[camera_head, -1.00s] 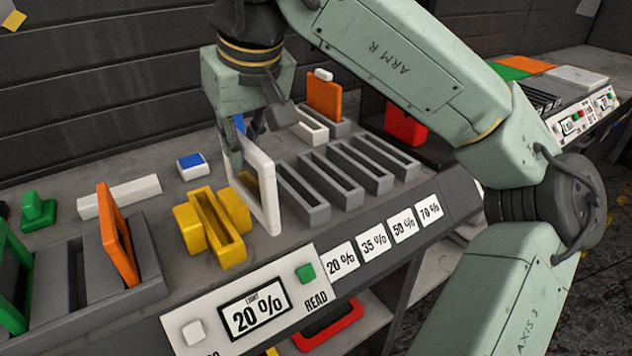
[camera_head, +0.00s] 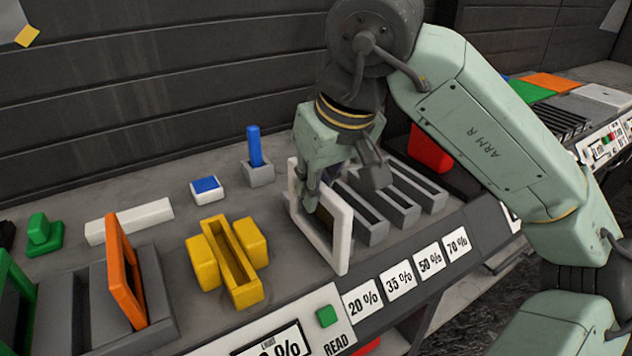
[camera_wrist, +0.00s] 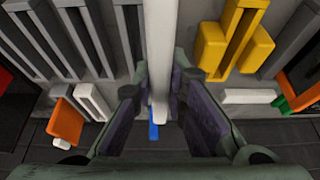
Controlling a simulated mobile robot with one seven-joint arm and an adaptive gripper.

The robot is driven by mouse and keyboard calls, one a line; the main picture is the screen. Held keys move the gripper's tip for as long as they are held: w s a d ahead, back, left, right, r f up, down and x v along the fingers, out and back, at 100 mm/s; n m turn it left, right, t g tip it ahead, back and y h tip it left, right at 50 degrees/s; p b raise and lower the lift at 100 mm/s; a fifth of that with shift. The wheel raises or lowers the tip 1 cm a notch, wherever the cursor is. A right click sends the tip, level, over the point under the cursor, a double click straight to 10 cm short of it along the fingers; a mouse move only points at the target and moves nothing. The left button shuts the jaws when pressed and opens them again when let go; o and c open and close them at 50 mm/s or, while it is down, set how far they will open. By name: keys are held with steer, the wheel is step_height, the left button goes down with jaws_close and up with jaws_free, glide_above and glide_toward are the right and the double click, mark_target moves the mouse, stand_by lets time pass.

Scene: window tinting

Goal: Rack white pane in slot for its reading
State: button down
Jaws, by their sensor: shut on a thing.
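The white pane (camera_head: 341,240), a square open frame, stands upright in my gripper (camera_head: 318,190), which is shut on its rear part. In the head view it stands at the left end of the row of grey slots, behind the 20 % label (camera_head: 362,300), and hides what lies beneath. I cannot tell whether its lower edge is in a slot. Grey slots (camera_head: 391,203) show to its right. In the wrist view the pane (camera_wrist: 161,50) runs edge-on between the fingers, with slots (camera_wrist: 90,40) at its left. The reading display (camera_head: 272,343) is cut off, showing only "0 %".
The yellow holder (camera_head: 230,262) stands empty left of the pane. An orange pane (camera_head: 122,270) stands in a grey rack at the left. Labels 35 % (camera_head: 398,281), 50 % (camera_head: 430,261) and 70 % (camera_head: 457,245) line the front.

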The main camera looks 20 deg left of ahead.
steer(key=w+a+f+b, duration=0.1)
steer(key=w+a+f, duration=0.2)
steer(key=w, duration=0.4)
steer(key=shift+w+f, duration=0.25)
steer(key=shift+f, duration=0.35)
steer(key=shift+f, duration=0.15)
steer(key=c, duration=1.6)
jaws_free()
steer(key=b+v, duration=0.1)
steer(key=v, duration=1.1)
steer(key=shift+b, duration=0.4)
